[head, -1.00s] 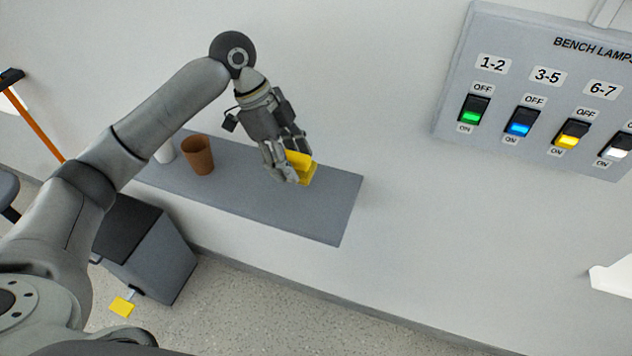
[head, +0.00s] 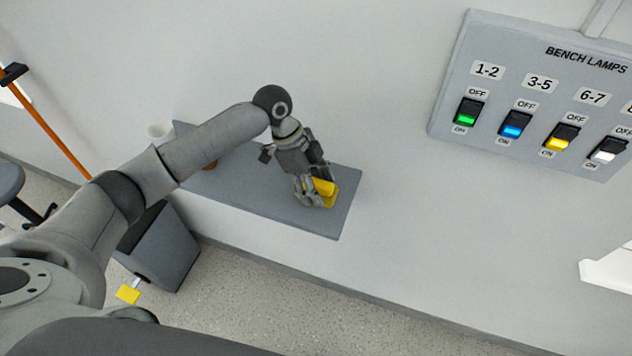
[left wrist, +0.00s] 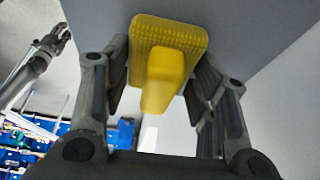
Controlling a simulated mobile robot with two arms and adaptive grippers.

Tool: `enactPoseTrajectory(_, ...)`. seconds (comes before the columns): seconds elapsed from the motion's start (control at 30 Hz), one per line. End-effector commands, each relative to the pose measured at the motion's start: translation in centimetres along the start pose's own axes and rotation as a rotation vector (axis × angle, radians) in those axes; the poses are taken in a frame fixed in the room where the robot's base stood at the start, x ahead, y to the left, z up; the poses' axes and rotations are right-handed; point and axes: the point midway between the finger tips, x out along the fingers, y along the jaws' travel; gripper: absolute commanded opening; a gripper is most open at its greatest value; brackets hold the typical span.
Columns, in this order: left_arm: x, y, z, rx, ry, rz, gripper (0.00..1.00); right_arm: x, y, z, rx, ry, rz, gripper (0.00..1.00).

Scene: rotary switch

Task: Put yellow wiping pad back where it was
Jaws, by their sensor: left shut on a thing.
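The yellow wiping pad (head: 326,188) is at the right part of the grey wall shelf (head: 270,205). My left gripper (head: 318,194) is shut on it. In the left wrist view the pad (left wrist: 172,30) shows a ribbed flat base and a narrower yellow grip (left wrist: 162,80) between the two fingers. The grey shelf surface (left wrist: 255,35) lies close behind the pad there; I cannot tell whether the pad touches it. My right gripper is not clearly in the head view; a grey arm end shows at the left of the left wrist view (left wrist: 48,48).
A brown cup (head: 210,165), mostly hidden behind my arm, and a white cup (head: 160,131) stand at the shelf's left. A switch panel (head: 540,90) hangs on the wall at upper right. A grey bin (head: 165,250) stands below. The shelf's front middle is clear.

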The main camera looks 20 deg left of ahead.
Motion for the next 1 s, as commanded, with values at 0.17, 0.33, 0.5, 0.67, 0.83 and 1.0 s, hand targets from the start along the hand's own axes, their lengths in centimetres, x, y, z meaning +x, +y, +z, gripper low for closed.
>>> enactPoseTrajectory(0.17,0.0,0.0,0.0,0.000,0.000,0.000,0.68,0.0,0.0,0.0,0.000,0.000,0.000,0.33)
enactPoseTrajectory(0.33,0.0,0.0,0.0,0.000,0.000,0.000,0.75,0.0,0.0,-0.1,-0.001,0.002,0.000,0.33)
enactPoseTrajectory(0.5,0.0,0.0,0.0,0.000,0.000,-0.001,0.75,0.0,-0.1,-0.3,-0.001,0.004,-0.001,0.33)
enactPoseTrajectory(0.67,-1.0,-0.1,0.0,0.000,0.002,-0.004,0.75,0.4,-0.3,-0.3,0.000,0.006,-0.004,0.33)
enactPoseTrajectory(0.83,-4.1,-0.2,0.1,0.001,0.001,-0.007,0.75,1.2,-0.5,-0.4,0.000,0.007,-0.005,0.33)
enactPoseTrajectory(1.0,-7.8,-0.2,0.1,0.000,0.001,-0.005,0.75,2.1,-0.5,-0.3,0.000,0.008,-0.005,0.33)
